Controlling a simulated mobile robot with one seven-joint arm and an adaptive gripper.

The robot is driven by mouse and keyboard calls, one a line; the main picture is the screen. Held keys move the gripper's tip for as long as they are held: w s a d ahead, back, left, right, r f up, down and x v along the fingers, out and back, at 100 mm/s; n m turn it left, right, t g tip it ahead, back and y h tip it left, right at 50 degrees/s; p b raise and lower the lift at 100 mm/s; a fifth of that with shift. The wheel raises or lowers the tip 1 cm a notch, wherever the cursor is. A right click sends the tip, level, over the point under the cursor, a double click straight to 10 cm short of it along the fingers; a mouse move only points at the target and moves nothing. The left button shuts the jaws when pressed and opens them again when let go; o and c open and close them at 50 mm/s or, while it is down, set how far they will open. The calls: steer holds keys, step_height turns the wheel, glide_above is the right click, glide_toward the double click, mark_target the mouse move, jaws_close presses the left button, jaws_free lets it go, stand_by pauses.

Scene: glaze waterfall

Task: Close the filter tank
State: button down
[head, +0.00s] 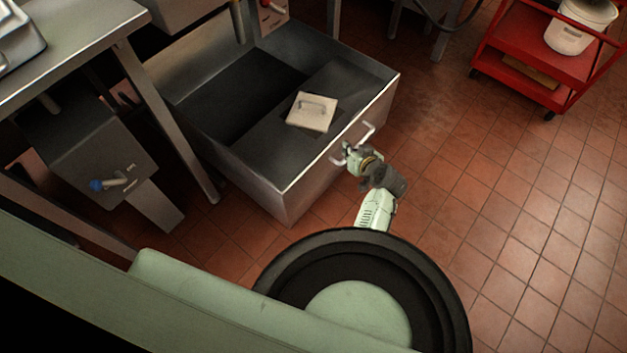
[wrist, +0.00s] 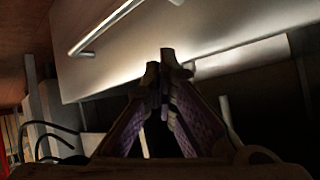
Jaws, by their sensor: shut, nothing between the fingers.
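The filter tank (head: 307,183) is a steel, open-topped box that stands out on the floor from under the steel equipment. Its dark inside shows, with a pale square plate with a small handle (head: 312,111) in it. A bar handle (head: 355,141) is on its front wall; the handle also shows at upper left in the wrist view (wrist: 104,29). My gripper (head: 347,148) is at the front wall beside the handle. In the wrist view, my gripper's fingers (wrist: 165,62) are shut and empty, with their tips before the front wall (wrist: 190,35). I cannot tell whether they touch it.
A steel table (head: 75,45) stands at the left, with a grey box with a blue-tipped valve (head: 100,165) under it. A red cart (head: 540,60) with a white pot (head: 577,30) stands at upper right. The tiled floor (head: 520,200) at the right is clear.

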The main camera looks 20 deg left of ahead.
steer(key=s+d+f+m+g+y, duration=0.2)
steer(key=s+d+m+y, duration=0.15)
steer(key=s+m, duration=0.45)
steer(key=m+g+y, duration=0.1)
steer(key=y, duration=0.2)
glide_toward(303, 177)
steer(key=p+x, duration=0.1)
steer(key=x, duration=0.5)
steer(key=shift+w+a+f+p, duration=0.15)
steer(key=shift+w+p, duration=0.05)
steer(key=shift+p, duration=0.1)
steer(key=shift+a, duration=0.15)
steer(key=w+a+b, duration=0.3)
steer(key=a, duration=0.6)
steer(key=w+a+b, duration=0.3)
steer(key=w+a, duration=0.1)
steer(key=a, duration=0.6)
steer(key=w+a+b, duration=0.3)
steer(key=a+b, duration=0.1)
steer(key=a, duration=0.6)
steer(key=shift+w+a+f, duration=0.1)
steer(key=shift+w+a, duration=0.1)
steer(key=shift+w, duration=0.2)
steer(key=shift+w+a, duration=0.3)
steer(key=shift+a, duration=0.5)
